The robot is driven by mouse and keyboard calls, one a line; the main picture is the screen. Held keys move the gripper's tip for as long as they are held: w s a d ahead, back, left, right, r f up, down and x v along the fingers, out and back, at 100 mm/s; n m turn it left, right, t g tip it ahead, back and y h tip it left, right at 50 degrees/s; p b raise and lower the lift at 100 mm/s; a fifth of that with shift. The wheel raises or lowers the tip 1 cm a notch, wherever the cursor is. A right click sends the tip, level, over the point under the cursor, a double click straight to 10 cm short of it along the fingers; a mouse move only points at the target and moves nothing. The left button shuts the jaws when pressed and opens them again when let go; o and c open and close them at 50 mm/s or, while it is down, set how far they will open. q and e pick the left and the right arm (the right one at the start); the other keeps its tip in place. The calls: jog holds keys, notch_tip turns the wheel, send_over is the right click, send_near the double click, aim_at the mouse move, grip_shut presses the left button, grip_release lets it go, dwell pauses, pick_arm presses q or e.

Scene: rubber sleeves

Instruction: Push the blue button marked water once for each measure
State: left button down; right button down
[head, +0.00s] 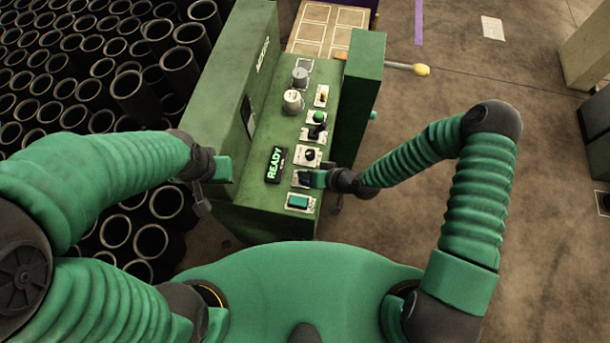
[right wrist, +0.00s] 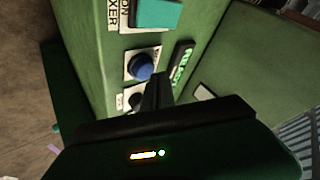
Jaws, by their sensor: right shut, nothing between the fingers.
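The blue button (right wrist: 142,65) is a round cap on a pale plate on the green machine's sloped panel. In the head view the blue button (head: 303,177) is partly covered by my right gripper (head: 316,180). In the right wrist view the dark fingers of this gripper (right wrist: 158,92) are together and empty, close beside the button's lower right edge. I cannot tell whether they touch it. My left gripper (head: 210,172) is at the machine's left side, away from the button; its fingers do not show clearly.
A display (head: 274,165) on the panel reads READY. A teal switch (head: 299,202) sits nearer me than the blue button. Several knobs and a green button (head: 319,117) are farther up. Many black sleeves (head: 135,95) stand at the left.

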jog(key=shift+d+f, duration=0.2)
jog(key=shift+a+f+b, duration=0.2)
jog(key=shift+b, duration=0.1)
dwell(0.4)
jog(key=shift+d+r+p, duration=0.35)
jog(key=shift+r+p, duration=0.25)
jog(key=shift+r, duration=0.2)
notch_tip(320, 180, up, 5)
jog(key=p, duration=0.4)
jog(key=shift+r, duration=0.1)
dwell(2.2)
